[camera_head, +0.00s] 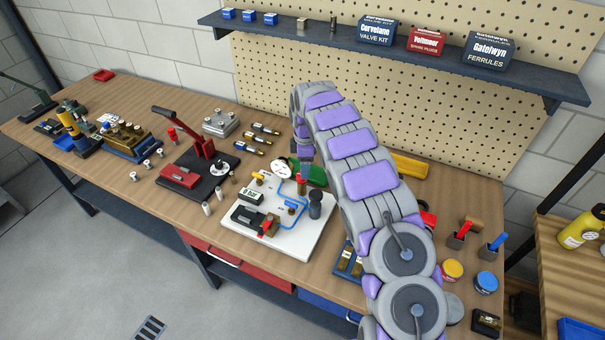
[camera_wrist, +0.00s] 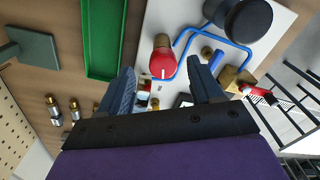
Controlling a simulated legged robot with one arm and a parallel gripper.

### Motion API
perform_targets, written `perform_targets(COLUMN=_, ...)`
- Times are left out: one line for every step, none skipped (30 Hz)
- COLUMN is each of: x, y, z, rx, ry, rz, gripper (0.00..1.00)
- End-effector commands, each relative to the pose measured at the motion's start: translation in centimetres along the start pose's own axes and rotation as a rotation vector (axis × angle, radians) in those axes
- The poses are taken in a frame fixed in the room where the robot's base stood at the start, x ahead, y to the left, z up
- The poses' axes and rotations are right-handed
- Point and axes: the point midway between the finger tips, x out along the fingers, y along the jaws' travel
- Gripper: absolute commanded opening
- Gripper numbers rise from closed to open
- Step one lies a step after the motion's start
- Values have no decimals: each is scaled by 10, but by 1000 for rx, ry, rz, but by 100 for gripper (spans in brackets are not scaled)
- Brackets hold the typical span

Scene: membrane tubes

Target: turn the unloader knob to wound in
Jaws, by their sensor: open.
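The red knob (camera_wrist: 162,62) stands on the white board, seen almost from above in the wrist view. A short white line on its top points toward the bottom of that view. In the head view the red knob (camera_head: 301,185) shows just under my gripper. My gripper (camera_wrist: 158,66) is open, with one dark finger on each side of the knob's near side. The fingertips look apart from the knob; their height over it is hard to tell. No wound-in marking can be read. The white board (camera_head: 309,247) lies on the bench.
Blue tubing (camera_wrist: 185,42) curves close by the knob, and a black cylinder (camera_wrist: 248,20) stands to its right. A brass valve (camera_wrist: 237,80) with a red handle is right of my fingers. A green tray (camera_wrist: 102,45) lies left. A gauge (camera_head: 281,169) stands near the knob.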

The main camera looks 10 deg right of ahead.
Motion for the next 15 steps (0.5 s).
perform_targets(x=10, y=-1, z=-2, rx=-1, ry=-2, rz=-1, gripper=65)
perform_targets(x=14, y=-1, z=-4, rx=0, ry=-4, rz=-1, gripper=65)
perform_targets(x=20, y=-2, z=-6, rx=-1, ry=-6, rz=0, gripper=65)
perform_targets(x=23, y=-2, z=-7, rx=-1, ry=-6, rz=0, gripper=65)
perform_targets(x=26, y=-2, z=-8, rx=-2, ry=-8, rz=0, gripper=65)
perform_targets(x=30, y=-2, z=-10, rx=-3, ry=-9, rz=0, gripper=65)
perform_targets(x=32, y=-3, z=-11, rx=-3, ry=-11, rz=1, gripper=65)
perform_targets(x=34, y=-3, z=-12, rx=-3, ry=-11, rz=1, gripper=65)
perform_targets(x=36, y=-3, z=-13, rx=-4, ry=-12, rz=2, gripper=65)
perform_targets(x=37, y=-3, z=-13, rx=-4, ry=-12, rz=2, gripper=65)
perform_targets(x=38, y=-2, z=-12, rx=-3, ry=-11, rz=2, gripper=65)
perform_targets(x=38, y=-2, z=-11, rx=-3, ry=-10, rz=3, gripper=65)
perform_targets(x=38, y=-2, z=-10, rx=-3, ry=-9, rz=3, gripper=65)
perform_targets(x=39, y=-2, z=-9, rx=-3, ry=-7, rz=3, gripper=65)
perform_targets(x=39, y=-1, z=-8, rx=-3, ry=-6, rz=3, gripper=65)
